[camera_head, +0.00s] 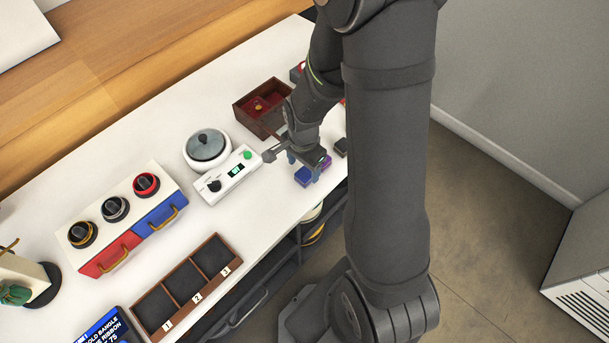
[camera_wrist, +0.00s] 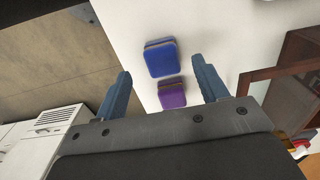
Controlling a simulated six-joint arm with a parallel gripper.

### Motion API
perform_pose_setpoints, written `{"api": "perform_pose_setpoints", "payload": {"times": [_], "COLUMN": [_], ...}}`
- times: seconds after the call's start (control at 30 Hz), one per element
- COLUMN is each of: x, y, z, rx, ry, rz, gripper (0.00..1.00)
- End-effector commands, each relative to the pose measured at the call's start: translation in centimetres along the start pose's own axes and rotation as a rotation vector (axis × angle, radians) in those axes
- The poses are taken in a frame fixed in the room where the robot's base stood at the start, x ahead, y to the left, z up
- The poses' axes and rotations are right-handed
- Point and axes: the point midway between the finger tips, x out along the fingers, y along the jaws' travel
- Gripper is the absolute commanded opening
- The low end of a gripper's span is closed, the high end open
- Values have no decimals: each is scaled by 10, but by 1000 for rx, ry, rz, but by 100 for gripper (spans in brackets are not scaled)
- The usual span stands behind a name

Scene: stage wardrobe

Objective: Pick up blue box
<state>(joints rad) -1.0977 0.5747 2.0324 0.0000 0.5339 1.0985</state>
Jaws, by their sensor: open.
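The blue box (camera_head: 303,176) is a small box on the white table near its front edge. In the wrist view the blue box (camera_wrist: 161,58) lies ahead of my fingertips, between their lines and apart from both. A purple box (camera_wrist: 172,95) sits just beside it, closer to my gripper, between the fingers in that view. The purple box also shows in the head view (camera_head: 325,162), partly hidden by my gripper. My gripper (camera_head: 299,158) is above the boxes, and its blue fingers (camera_wrist: 164,84) are spread open and empty.
A brown wooden tray (camera_head: 240,107) with red items stands behind my gripper. A small dark box (camera_head: 341,146) is right of the purple one. A numbered three-compartment tray (camera_head: 228,256) lies at the front edge.

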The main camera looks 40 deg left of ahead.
Motion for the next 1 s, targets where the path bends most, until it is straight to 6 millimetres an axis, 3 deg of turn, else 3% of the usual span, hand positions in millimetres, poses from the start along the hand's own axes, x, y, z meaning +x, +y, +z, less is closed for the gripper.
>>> {"api": "perform_pose_setpoints", "payload": {"times": [0.4, 0.7, 0.73, 0.97, 1.0], "x": [46, 49, 49, 49, 49], "y": [-2, -2, -2, -2, -2], "z": [6, 6, 6, 6, 6], "rx": [-1, 0, 0, 0, 0], "ry": [-2, 0, 0, 0, 0], "rz": [3, 0, 0, 0, 0], "gripper": [66, 66, 64, 19, 18]}}
